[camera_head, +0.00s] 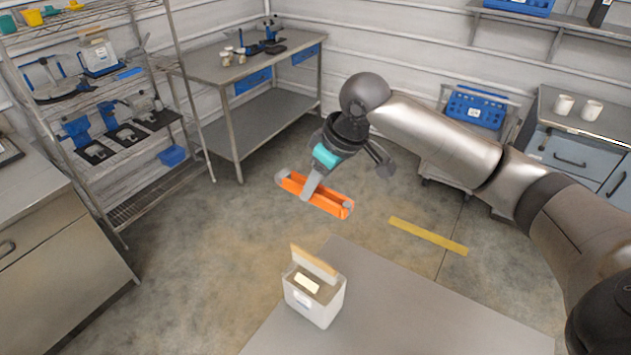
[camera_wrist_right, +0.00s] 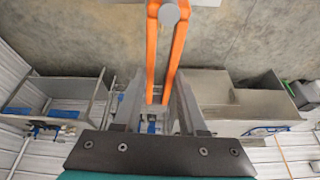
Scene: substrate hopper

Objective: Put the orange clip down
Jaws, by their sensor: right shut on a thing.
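The orange clip (camera_head: 323,197) is a long two-armed piece with grey ends. My right gripper (camera_head: 311,186) is shut on it and holds it in the air, beyond the far left edge of the near grey table (camera_head: 400,310). In the right wrist view the clip (camera_wrist_right: 177,52) stretches away from between the two fingers (camera_wrist_right: 157,105), its arms on either side of a grey round end. My left gripper is not in view.
An open white box (camera_head: 322,304) with a raised flap stands on the near table's far left corner. The rest of that tabletop is clear. A wire shelf (camera_head: 150,200) and a workbench (camera_head: 215,68) stand behind at left. A yellow strip (camera_head: 428,236) marks the floor.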

